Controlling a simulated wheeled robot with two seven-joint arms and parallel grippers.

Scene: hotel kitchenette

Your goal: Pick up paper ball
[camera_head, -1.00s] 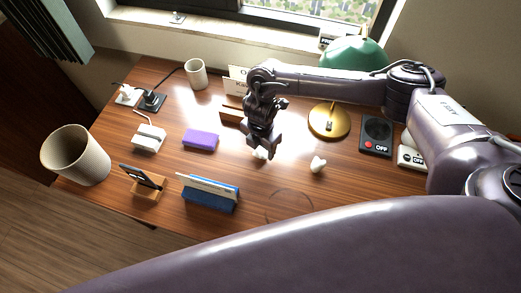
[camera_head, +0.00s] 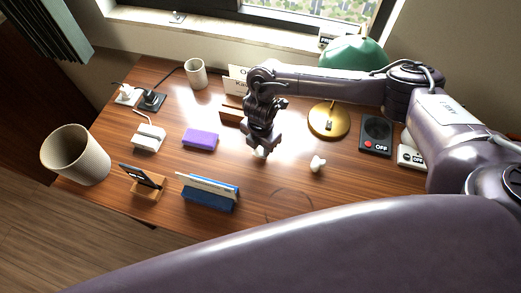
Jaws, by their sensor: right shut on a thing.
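One white paper ball (camera_head: 261,153) shows low between the fingertips of my right gripper (camera_head: 260,150) near the middle of the wooden desk. The right gripper points down and is shut on this ball, at or very near the desk top; I cannot tell whether the ball touches the desk. A second white paper ball (camera_head: 317,163) lies on the desk to the right of the gripper. My left gripper is not in view.
A purple block (camera_head: 200,138) and a blue holder (camera_head: 208,198) stand left of the gripper. A gold lamp base (camera_head: 328,121) and a black OFF switch (camera_head: 376,134) are to the right. A bin (camera_head: 76,156) stands at the left edge.

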